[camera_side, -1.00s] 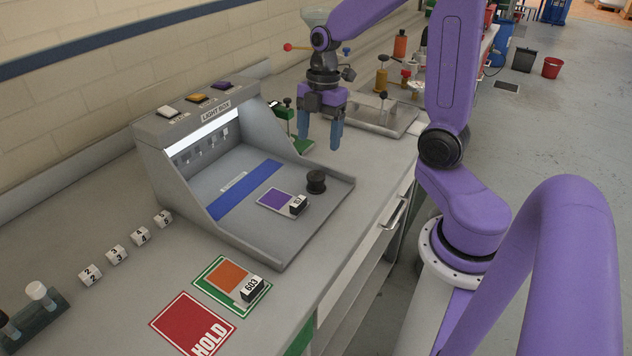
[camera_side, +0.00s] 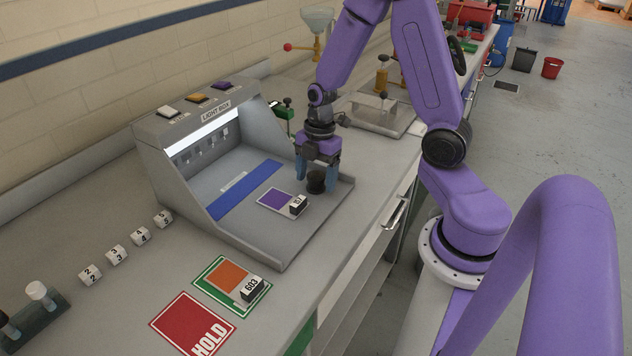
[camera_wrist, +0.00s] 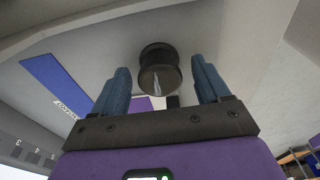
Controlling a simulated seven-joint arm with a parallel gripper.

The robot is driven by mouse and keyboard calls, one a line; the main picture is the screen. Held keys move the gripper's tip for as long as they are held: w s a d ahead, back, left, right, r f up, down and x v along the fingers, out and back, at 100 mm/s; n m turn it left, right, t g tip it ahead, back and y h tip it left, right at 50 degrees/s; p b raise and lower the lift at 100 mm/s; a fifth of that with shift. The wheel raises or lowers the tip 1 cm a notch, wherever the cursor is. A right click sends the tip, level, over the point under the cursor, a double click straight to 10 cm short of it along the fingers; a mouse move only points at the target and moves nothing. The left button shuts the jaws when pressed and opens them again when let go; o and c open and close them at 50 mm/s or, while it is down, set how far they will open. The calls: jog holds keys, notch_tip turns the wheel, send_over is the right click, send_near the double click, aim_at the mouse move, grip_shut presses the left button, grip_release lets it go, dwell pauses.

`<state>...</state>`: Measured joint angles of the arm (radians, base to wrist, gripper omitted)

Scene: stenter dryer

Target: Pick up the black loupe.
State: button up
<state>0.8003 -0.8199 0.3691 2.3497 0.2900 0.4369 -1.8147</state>
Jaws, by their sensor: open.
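The black loupe (camera_side: 316,183) is a short dark spool-shaped piece standing on the grey floor of the light box, near its front right edge. My gripper (camera_side: 317,180) is open, with its blue fingers low on either side of the loupe in the side view. In the wrist view the loupe (camera_wrist: 159,69) lies between and slightly beyond the two fingertips (camera_wrist: 160,75), with a visible gap on each side. The fingers do not appear to touch it. Part of the loupe's top is hidden under my gripper in the side view.
A purple swatch card (camera_side: 277,199) with a small black-and-white block (camera_side: 298,206) lies just left of the loupe. The light box (camera_side: 163,150) has side walls and a raised rim. A metal plate device (camera_side: 385,118) stands behind. The bench at the front right is clear.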

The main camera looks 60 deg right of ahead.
jog(key=shift+f, duration=0.3)
jog(key=c, duration=1.1)
jog(key=shift+r, duration=0.1)
